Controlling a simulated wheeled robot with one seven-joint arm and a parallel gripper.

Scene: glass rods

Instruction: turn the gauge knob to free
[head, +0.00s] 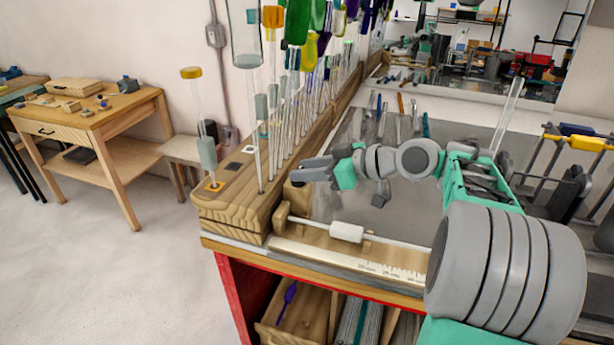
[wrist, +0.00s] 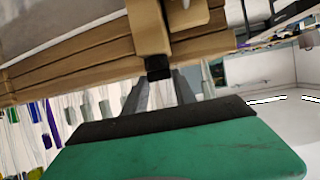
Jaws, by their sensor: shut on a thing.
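The gauge (head: 345,262) runs along the bench's front edge, with a scale strip, a rod and a white cylinder (head: 346,232) on the rod. In the wrist view a small black knob (wrist: 158,67) sits at the end of a tan wooden bracket (wrist: 149,28). My gripper (head: 312,168) reaches in from the right to the block at the gauge's left end. In the wrist view my gripper (wrist: 159,84) has its two grey fingers on either side of the knob, shut on it. The knob's markings and setting cannot be read.
A wooden rack (head: 235,205) with tall upright glass rods stands close to the left of my gripper. Hand tools (head: 400,108) lie on the grey mat behind my arm. A leaning glass rod (head: 507,115) stands to the right. A wooden side table (head: 90,115) is far left.

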